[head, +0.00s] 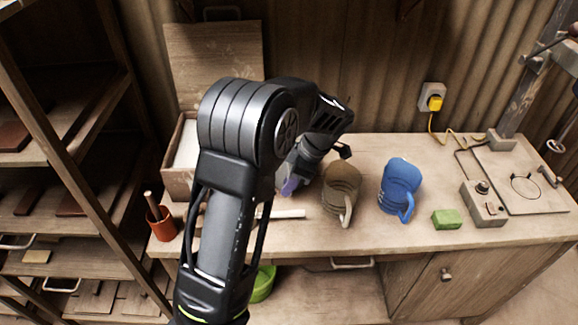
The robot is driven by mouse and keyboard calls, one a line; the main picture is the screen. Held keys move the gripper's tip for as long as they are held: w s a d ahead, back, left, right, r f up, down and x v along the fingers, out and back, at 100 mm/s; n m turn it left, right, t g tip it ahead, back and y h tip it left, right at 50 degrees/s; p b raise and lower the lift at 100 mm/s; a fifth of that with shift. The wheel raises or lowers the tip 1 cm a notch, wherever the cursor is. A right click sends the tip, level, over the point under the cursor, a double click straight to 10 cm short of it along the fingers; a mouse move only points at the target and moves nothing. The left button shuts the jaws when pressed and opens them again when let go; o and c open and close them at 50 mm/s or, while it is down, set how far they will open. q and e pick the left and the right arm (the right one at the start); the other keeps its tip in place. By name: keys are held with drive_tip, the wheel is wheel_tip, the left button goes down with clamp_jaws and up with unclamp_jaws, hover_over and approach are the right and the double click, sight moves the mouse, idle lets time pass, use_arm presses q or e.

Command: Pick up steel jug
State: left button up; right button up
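The steel jug (341,192) stands upright on the workbench, right of my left arm. It looks grey-brown and ribbed, and its handle faces the front. A blue jug (399,184) stands to its right, handle also towards the front. My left gripper (293,174) points down to the left of the steel jug, apart from it as far as I can see. My own arm covers much of the gripper, and its fingers do not show clearly. A purple thing (289,187) shows just below it. My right gripper is not in view.
A green block (446,219) and a grey control box (483,204) lie right of the jugs. An orange-red cup (161,224) and an open wooden box (179,184) are at the left. A white rod (287,214) lies in front. A shelf rack (62,165) stands far left.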

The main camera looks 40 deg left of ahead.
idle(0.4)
use_arm(q)
clamp_jaws()
drive_tip(key=shift+w+r, duration=0.1)
idle(1.2)
